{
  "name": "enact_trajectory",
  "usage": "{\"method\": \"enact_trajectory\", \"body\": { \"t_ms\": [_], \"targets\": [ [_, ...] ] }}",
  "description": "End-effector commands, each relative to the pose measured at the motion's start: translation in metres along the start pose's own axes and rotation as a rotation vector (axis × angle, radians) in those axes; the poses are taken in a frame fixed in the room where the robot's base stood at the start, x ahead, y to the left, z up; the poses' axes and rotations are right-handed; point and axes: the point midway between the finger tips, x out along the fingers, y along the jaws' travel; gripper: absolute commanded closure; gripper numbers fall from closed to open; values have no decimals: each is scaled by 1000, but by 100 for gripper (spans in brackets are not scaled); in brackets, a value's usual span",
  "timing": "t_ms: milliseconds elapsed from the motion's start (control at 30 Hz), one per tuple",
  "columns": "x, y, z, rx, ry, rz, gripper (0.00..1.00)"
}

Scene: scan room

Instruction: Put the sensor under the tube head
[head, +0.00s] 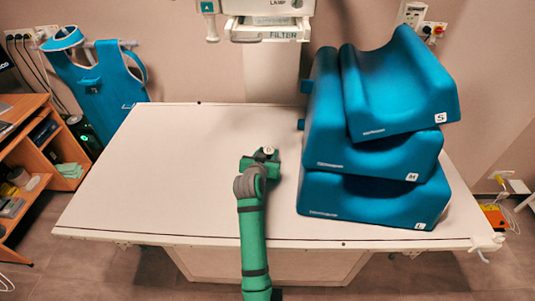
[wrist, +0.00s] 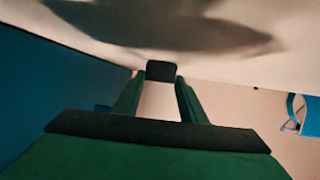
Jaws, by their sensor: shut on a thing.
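My gripper (head: 264,155) is over the middle of the white table, with its fingers pointing toward the back. In the wrist view its two green fingers (wrist: 161,92) are closed on a small dark block at their tips, which I take to be the sensor (wrist: 161,71). In the head view a small pale round spot shows at the gripper's end; I cannot tell whether it is part of the sensor. The tube head (head: 265,22), a pale housing with lamp and filter labels, hangs at the top, beyond my gripper, and is cut off by the picture edge.
The table (head: 150,180) is bare on its left half. Stacked blue cushions (head: 375,175) stand close to the right of my gripper. A blue apron (head: 95,80) hangs behind the left side. A wooden shelf (head: 30,185) stands at the far left. A shadow falls across the wrist view's top.

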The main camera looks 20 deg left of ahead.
Motion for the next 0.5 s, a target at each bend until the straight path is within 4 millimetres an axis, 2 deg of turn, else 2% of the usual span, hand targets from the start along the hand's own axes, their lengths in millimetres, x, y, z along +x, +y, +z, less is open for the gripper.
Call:
{"method": "enact_trajectory", "body": {
  "t_ms": [333, 367, 400, 433, 500],
  "targets": [
    [1, 0, 2, 0, 1, 0, 86],
    [1, 0, 2, 0, 1, 0, 57],
    [1, 0, 2, 0, 1, 0, 48],
    [1, 0, 2, 0, 1, 0, 43],
    [1, 0, 2, 0, 1, 0, 43]
  ]
}}
